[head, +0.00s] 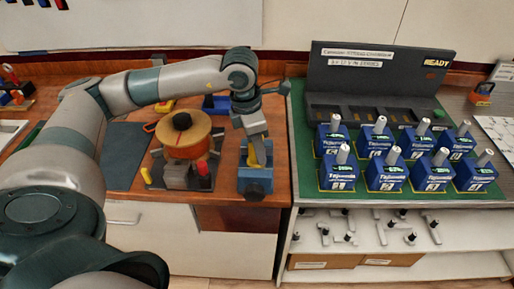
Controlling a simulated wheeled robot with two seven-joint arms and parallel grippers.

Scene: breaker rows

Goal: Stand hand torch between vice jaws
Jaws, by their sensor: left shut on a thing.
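A blue vice (255,184) stands near the front edge of the wooden bench, left of the green mat. My left gripper (257,140) points down right above the vice and is shut on a slim yellow thing that looks like the hand torch (261,153). The torch looks roughly upright, with its lower end at or between the vice jaws. The gripper and jaws hide much of it, so I cannot tell whether it touches the vice bottom. My right gripper is not in view.
A copper-coloured spool (184,134) on a dark stand is close left of the vice. Several blue breaker-like boxes (338,172) with pale levers stand on the green mat (307,172) to the right, before a dark console (370,78). A dark mat (126,160) lies left.

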